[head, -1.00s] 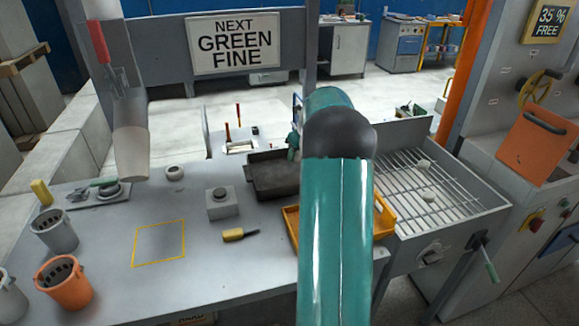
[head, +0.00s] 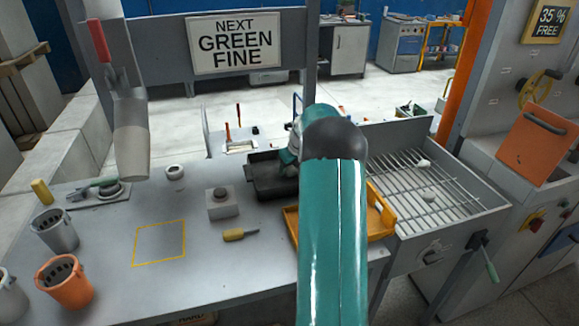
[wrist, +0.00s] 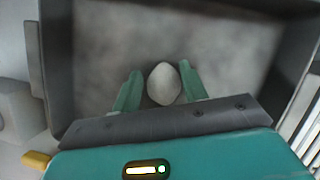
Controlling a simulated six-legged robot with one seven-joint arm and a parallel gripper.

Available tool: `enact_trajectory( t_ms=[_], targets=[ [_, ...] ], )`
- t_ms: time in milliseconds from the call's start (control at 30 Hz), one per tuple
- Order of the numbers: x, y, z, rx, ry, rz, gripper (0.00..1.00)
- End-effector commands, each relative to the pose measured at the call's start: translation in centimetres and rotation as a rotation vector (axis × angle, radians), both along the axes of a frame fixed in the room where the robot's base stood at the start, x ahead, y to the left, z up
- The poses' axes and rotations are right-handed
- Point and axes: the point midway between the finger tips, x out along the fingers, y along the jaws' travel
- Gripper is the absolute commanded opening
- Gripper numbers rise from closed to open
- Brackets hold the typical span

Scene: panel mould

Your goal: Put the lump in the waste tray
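The pale, rounded lump (wrist: 164,83) sits between the two green fingers of my gripper (wrist: 160,82) in the wrist view, close against both of them. Beyond it is the mottled grey floor of a dark-rimmed tray; whether the lump touches that floor cannot be told. In the head view this dark rectangular tray (head: 258,192) stands on the bench behind the yellow tray, and my gripper (head: 286,168) reaches over its right part. My arm hides the tray's right end, and the lump cannot be made out in that view.
A yellow-orange tray (head: 380,213) lies partly behind my arm. A metal grate (head: 440,185) at right carries two small pale lumps (head: 428,196).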

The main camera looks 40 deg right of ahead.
Motion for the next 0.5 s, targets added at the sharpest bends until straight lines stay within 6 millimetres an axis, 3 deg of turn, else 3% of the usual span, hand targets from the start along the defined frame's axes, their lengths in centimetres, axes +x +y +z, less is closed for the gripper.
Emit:
enact_trajectory(
  t_ms=[67, 367, 500],
  targets=[
    [0.0, 0.0, 0.1, 0.0, 0.0, 0.0, 0.59],
    [0.0, 0.0, 0.2, -0.001, 0.0, 0.0, 0.6],
    [-0.3, 0.0, 1.2, -0.003, -0.001, 0.0, 0.6]
  ],
)
